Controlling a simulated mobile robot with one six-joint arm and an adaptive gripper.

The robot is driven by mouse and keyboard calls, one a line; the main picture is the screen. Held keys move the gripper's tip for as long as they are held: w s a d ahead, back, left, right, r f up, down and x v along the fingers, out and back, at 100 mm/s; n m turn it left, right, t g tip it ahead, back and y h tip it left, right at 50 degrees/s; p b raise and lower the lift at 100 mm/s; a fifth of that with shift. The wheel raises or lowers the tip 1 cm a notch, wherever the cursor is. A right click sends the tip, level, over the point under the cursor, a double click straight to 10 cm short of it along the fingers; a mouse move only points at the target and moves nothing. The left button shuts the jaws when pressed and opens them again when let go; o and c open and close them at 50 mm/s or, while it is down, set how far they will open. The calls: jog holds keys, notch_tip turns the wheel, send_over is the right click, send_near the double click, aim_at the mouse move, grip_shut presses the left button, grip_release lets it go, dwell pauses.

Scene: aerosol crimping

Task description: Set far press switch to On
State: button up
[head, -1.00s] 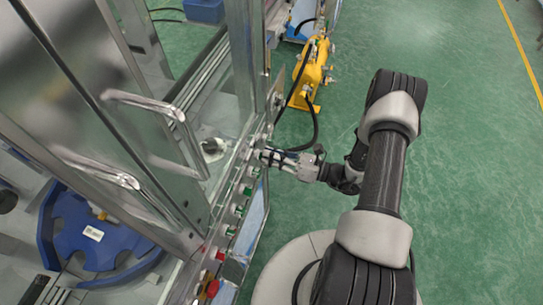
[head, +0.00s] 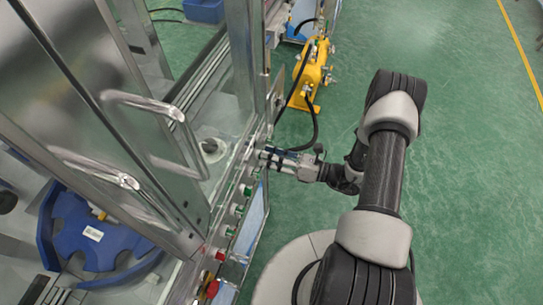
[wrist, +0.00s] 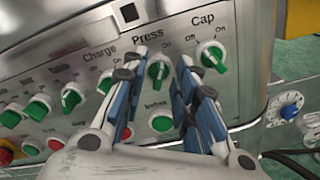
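The Press switch (wrist: 160,71) is a green knob on a white round base, under the word "Press" on the steel panel in the wrist view. Its handle stands close to upright; I cannot tell for sure which mark it points to. My gripper (wrist: 158,82) is open, with one blue-padded finger left of this knob and the other right of it. A gap shows between the knob and the fingers; whether they touch it is unclear. In the head view my gripper (head: 270,155) is at the panel's far part, and the Press switch is hidden there.
The Cap switch (wrist: 210,57) is close right of my right finger, and the Charge switch (wrist: 104,82) is left of my left finger. A green button (wrist: 161,123) is below the Press switch. A yellow device (head: 311,75) stands on the floor beyond.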

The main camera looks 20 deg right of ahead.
jog(key=v, duration=1.2)
jog(key=shift+r, duration=0.1)
dwell(0.4)
